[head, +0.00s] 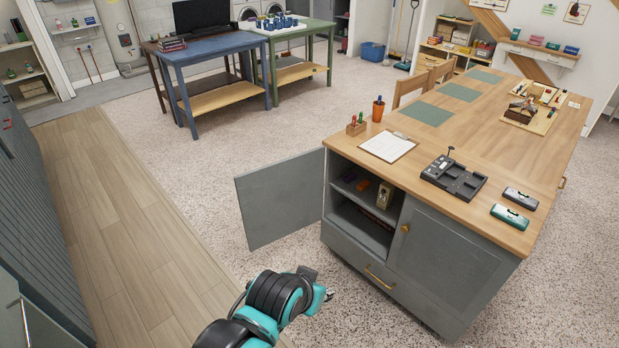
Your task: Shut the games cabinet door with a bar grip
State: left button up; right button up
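The games cabinet (449,258) is grey with a wooden top. Its left door (279,198) stands wide open, swung out to the left, and its inner face shows. No handle shows on that door from here. The open compartment (360,215) holds several small items on two levels. My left gripper (322,287) is at the lower middle, on the near side of the open door and apart from it in the picture. It is small and partly hidden by its own wrist, so its opening cannot be told. My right gripper is not in view.
The cabinet's right door (437,258) is shut, with a brass knob (405,228). A drawer with a brass bar handle (379,278) lies below. A clipboard (387,147) and a black tray (454,178) lie on top. Speckled carpet (235,140) left of the door is clear.

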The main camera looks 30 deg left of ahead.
aim_at(277, 200)
jog(key=i+j+z, duration=0.1)
jog(key=z, duration=0.35)
jog(key=j+z, duration=0.65)
jog(key=j, duration=0.5)
jog(key=j+z, duration=0.25)
jog(key=j, duration=0.45)
jog(key=k+j+z, duration=0.2)
jog(key=j, duration=0.55)
jog(key=k+j, duration=0.1)
jog(key=j, duration=0.85)
jog(key=k+j, duration=0.15)
jog(key=j, duration=0.3)
jog(key=k+j, duration=0.1)
jog(key=j, duration=0.4)
jog(key=j+z, duration=0.1)
jog(key=j, duration=0.35)
jog(key=k+j, duration=0.15)
jog(key=j, duration=0.35)
jog(key=k+j+u, duration=0.1)
jog(key=k+j, duration=0.3)
jog(key=k+j+u, duration=0.15)
jog(key=k+j, duration=0.2)
jog(key=j, duration=0.3)
